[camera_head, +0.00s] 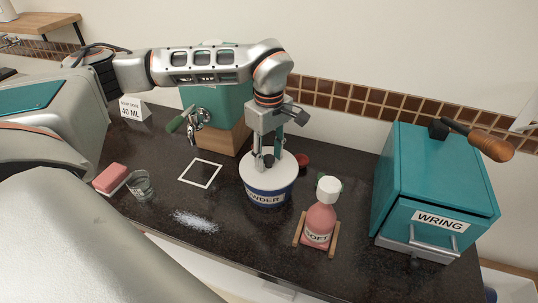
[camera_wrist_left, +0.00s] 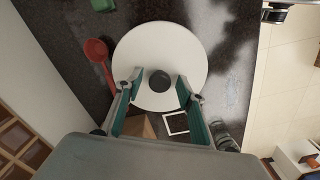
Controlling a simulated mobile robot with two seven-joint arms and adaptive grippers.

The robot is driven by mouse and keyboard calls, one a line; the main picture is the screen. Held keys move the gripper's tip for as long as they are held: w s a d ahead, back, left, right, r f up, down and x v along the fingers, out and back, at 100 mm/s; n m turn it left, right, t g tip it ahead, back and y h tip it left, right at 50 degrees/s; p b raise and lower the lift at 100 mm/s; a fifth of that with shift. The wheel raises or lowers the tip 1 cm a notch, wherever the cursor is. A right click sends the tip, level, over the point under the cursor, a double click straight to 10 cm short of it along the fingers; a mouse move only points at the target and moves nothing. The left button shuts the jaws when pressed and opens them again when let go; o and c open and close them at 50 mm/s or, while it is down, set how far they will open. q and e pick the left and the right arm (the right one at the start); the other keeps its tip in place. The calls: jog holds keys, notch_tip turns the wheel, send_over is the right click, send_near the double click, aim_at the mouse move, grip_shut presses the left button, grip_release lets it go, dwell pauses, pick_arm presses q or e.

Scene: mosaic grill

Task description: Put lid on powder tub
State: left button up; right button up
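The powder tub (camera_head: 268,197) stands on the dark counter, blue-banded with a "POWDER" label. The round white lid (camera_head: 252,168) lies over its top and looks about level; I cannot tell whether it is fully seated. The lid (camera_wrist_left: 150,42) hides the tub in the left wrist view. Its dark knob (camera_wrist_left: 160,80) shows at the centre. My left gripper (camera_head: 268,157) points down over the lid. In the left wrist view its fingers (camera_wrist_left: 158,86) are spread on either side of the knob, with gaps between. My right gripper is not in view.
A pink soft bottle (camera_head: 319,222) stands right of the tub, and a teal wringer box (camera_head: 430,180) farther right. A red scoop (camera_wrist_left: 98,52) lies beside the tub. Spilled powder (camera_head: 195,221), a white square outline (camera_head: 201,173), a glass (camera_head: 141,186) and pink soap (camera_head: 110,178) are left.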

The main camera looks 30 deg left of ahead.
aim_at(269, 158)
pick_arm(q)
notch_tip(269, 158, up, 12)
jog(key=shift+r+b, duration=0.15)
jog(key=shift+b, duration=0.25)
dwell(0.7)
